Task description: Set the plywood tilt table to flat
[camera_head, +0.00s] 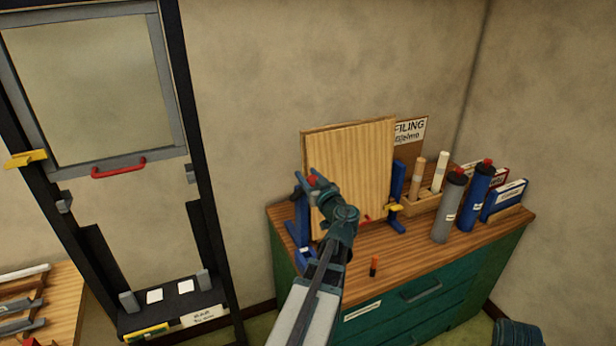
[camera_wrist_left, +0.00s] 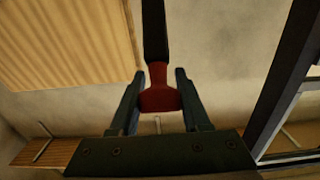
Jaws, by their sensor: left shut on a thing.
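The plywood tilt table (camera_head: 350,170) is a light wooden board standing nearly upright between blue supports (camera_head: 301,215) on the green cabinet. It also shows at the upper left of the left wrist view (camera_wrist_left: 65,40). My left gripper (camera_head: 316,181) is in front of the board's left edge. It is shut on a red knob (camera_wrist_left: 158,98) with a dark bar running from it. In the head view only a bit of the red knob (camera_head: 312,181) shows. A small yellow part (camera_head: 395,207) sits at the right support. My right gripper is not in view.
Grey (camera_head: 449,205) and blue (camera_head: 475,195) bottles and a wooden holder (camera_head: 422,203) with rolls stand right of the board. A dark frame with a sash (camera_head: 100,90) is at left.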

